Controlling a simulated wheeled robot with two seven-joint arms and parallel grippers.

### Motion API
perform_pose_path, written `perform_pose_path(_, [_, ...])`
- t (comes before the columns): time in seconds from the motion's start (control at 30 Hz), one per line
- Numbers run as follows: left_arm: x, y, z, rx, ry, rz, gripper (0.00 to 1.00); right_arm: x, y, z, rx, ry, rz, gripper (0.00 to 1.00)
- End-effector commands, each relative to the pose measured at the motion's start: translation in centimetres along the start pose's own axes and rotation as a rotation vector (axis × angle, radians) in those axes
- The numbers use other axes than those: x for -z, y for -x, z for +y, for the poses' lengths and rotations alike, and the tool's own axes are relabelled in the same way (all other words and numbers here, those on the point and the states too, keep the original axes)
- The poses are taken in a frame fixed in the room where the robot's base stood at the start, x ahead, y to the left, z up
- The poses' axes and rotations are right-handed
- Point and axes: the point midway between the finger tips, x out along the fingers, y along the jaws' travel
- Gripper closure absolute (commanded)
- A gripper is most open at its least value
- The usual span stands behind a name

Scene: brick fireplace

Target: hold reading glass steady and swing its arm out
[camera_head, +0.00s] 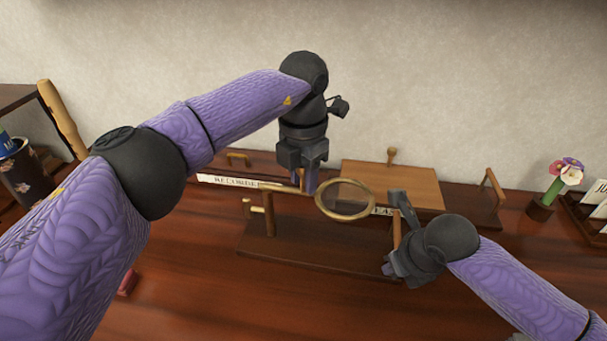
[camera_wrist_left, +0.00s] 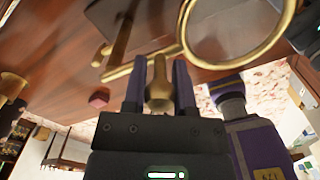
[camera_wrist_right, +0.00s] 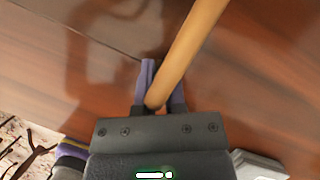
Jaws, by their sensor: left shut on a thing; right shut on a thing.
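The reading glass has a brass-rimmed round lens (camera_head: 344,215) on a brass arm (camera_head: 285,188), above a dark wooden base (camera_head: 325,258). In the left wrist view the ring (camera_wrist_left: 186,38) and arm lie just past my fingers. My left gripper (camera_head: 310,186) comes down from above, beside the lens; its fingers are shut on a brass knob (camera_wrist_left: 158,92). My right gripper (camera_head: 396,247) is at the base's right end, shut on an upright post (camera_head: 397,229). The post (camera_wrist_right: 190,45) crosses the right wrist view and ends between the fingers. The arm's joint is not clear to see.
Behind stands a light wooden board (camera_head: 390,183) with a knob, and a lettered strip (camera_head: 228,181). A flower vase (camera_head: 541,208) and a card rack (camera_head: 590,215) are at right. A dark patterned pot (camera_head: 27,180) is at left. The table front is fairly clear.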

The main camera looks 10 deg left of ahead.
Motion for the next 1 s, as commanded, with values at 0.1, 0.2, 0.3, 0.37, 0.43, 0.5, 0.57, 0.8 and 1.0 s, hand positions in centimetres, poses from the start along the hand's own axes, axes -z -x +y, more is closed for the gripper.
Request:
perform_pose_path(0.1, [0.1,0.1,0.0,0.0,-0.015,-0.002,1.0,0.0,0.0,0.0,0.001,0.0,0.001,1.0])
perform_pose_path(0.2, [0.2,0.1,-0.1,0.0,-0.046,-0.002,1.0,0.0,0.0,0.0,0.001,0.0,0.001,1.0])
perform_pose_path(0.3, [0.5,0.1,-0.3,-0.001,-0.098,-0.001,1.0,0.0,0.0,0.0,0.001,0.0,0.001,1.0])
perform_pose_path(0.37, [0.8,0.1,-0.4,-0.001,-0.139,-0.001,1.0,0.0,0.0,0.0,0.001,0.0,0.001,1.0])
perform_pose_path(0.43, [1.1,0.1,-0.5,-0.002,-0.195,-0.001,1.0,0.0,0.0,0.0,0.001,0.0,0.001,1.0])
perform_pose_path(0.5, [1.5,0.1,-0.7,-0.001,-0.258,-0.001,1.0,0.0,0.0,0.0,0.001,0.0,0.002,1.0])
perform_pose_path(0.57, [1.9,0.1,-0.8,-0.001,-0.314,-0.001,1.0,0.0,0.0,0.0,0.001,-0.001,0.002,1.0])
perform_pose_path(0.8, [3.3,0.1,-1.0,-0.001,-0.544,-0.001,1.0,0.0,0.0,-0.1,0.001,-0.001,0.002,1.0])
perform_pose_path(1.0, [4.6,0.1,-0.9,-0.001,-0.733,0.0,1.0,0.1,0.0,-0.1,0.002,-0.001,0.002,1.0])
